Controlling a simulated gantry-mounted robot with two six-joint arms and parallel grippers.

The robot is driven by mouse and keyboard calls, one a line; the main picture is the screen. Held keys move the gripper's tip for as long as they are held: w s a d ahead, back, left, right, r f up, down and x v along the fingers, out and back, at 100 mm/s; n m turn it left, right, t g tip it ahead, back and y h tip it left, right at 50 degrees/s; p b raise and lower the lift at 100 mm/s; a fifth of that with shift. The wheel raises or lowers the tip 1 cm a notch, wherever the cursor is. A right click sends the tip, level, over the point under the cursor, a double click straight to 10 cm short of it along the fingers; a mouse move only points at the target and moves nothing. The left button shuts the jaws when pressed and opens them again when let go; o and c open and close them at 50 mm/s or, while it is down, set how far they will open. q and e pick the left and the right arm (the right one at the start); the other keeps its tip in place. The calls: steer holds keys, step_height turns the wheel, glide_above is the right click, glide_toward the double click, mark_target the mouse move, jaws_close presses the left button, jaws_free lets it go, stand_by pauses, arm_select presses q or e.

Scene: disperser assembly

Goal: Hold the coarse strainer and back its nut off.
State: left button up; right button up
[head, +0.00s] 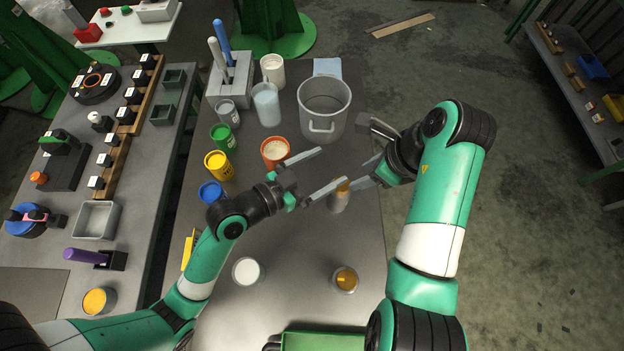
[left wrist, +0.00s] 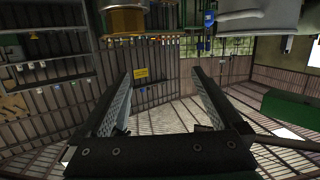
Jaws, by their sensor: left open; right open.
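A small upright part with a pale metal body (head: 337,203) and a brass-coloured top stands on the bench between my arms; I take it to be the coarse strainer with its nut. My left gripper (head: 331,167) is open and empty, its near finger reaching across the part's top; contact cannot be told. My right gripper (head: 361,151) is open and empty, just right of and beyond the part, with its near finger close to the top. In the left wrist view, the open fingers have nothing between them, and a brass-coloured round piece (left wrist: 125,19) shows at the top edge.
A large grey pot (head: 324,105) stands behind the grippers. An orange-rimmed tub (head: 275,151), a yellow can (head: 218,165) and a blue can (head: 210,192) stand left. A white-filled cup (head: 246,271) and an amber-filled cup (head: 345,279) stand in front. The bench between them is clear.

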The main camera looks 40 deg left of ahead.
mark_target(330, 199)
arm_select(q)
steer(key=s+f, duration=0.1)
steer(key=f, duration=0.2)
steer(key=s+d+f+g, duration=0.1)
steer(key=s+f, duration=0.1)
steer(key=f, duration=0.1)
steer(key=s+f+g, duration=0.1)
steer(key=s+f, duration=0.1)
steer(key=f, duration=0.1)
steer(key=shift+s+d+m+h, duration=0.2)
steer(key=shift+m+h, duration=0.1)
steer(key=shift+m, duration=0.1)
steer(key=shift+s+d+f+g, duration=0.15)
steer(key=shift+f+g, duration=0.15)
steer(key=shift+f, duration=0.15)
steer(key=x, duration=1.1)
steer(key=shift+w, duration=0.4)
jaws_close()
